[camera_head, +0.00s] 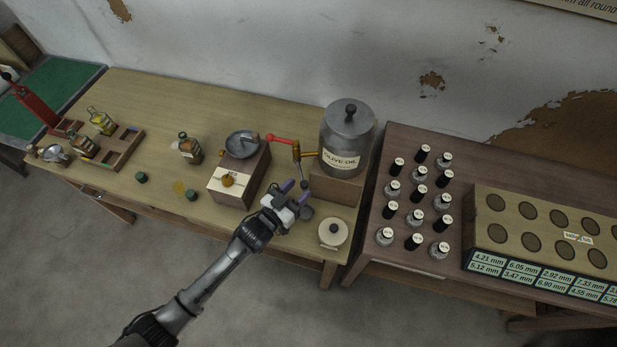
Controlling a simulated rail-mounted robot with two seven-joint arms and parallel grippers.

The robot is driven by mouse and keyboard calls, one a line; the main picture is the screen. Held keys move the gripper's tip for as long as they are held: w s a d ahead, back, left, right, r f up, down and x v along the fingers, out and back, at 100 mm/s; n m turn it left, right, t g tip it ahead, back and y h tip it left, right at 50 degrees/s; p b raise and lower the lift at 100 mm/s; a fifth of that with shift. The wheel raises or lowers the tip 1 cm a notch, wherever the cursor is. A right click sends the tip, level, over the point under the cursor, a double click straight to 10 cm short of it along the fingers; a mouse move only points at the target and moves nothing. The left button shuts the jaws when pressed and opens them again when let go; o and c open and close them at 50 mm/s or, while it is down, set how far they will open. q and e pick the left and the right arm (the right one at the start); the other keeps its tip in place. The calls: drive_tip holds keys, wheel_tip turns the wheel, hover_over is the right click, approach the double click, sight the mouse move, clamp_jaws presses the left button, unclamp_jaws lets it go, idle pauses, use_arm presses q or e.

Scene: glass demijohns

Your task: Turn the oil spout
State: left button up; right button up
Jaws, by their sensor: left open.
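A grey metal olive oil canister (347,137) with a knobbed lid stands on a wooden block (335,186) at the right end of the light wooden table. Its brass spout (305,154) sticks out to the left and carries a red lever handle (280,139) pointing left. My left gripper (296,189) is open, with purple fingertips, just below and in front of the spout. Nothing shows between its fingers, and it appears apart from the red handle. A dark round item (306,211) is beside the gripper, partly hidden. My right gripper is not in view.
A scale-like box with a metal pan (242,145) stands left of the spout. A round cream lid (333,233) lies at the front edge. Oil bottles (189,148) and a wooden rack (122,150) stand left. Several small vials (414,241) fill the darker table at right.

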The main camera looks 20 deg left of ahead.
sight(301, 174)
use_arm(q)
drive_tip(key=shift+x, duration=2.55)
clamp_jaws()
